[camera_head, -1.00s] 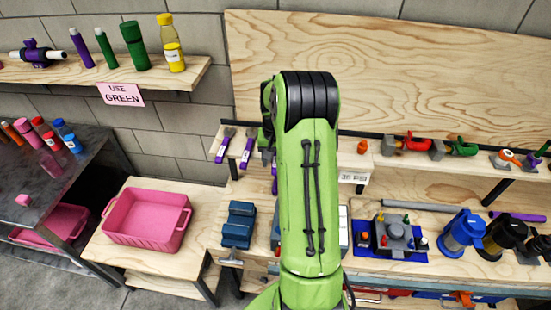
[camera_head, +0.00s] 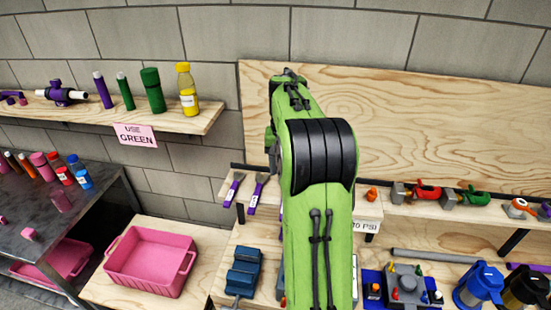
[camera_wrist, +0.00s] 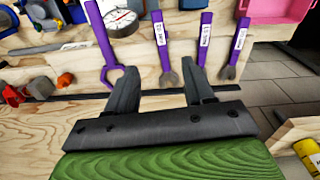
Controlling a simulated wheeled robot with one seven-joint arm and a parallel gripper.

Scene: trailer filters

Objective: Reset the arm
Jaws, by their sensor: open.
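My green arm with black joint bands rises through the middle of the head view, and its far end hides my gripper there. In the wrist view my gripper (camera_wrist: 160,92) is open, with two dark fingers apart and nothing between them. A round white gauge (camera_wrist: 121,20) is near the left fingertip.
A pink bin (camera_head: 151,262) stands on a low wooden table at left. Valves (camera_head: 428,193) line the ledge at right. A blue vise (camera_head: 243,271) sits on the bench. The wall board (camera_head: 450,120) is bare.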

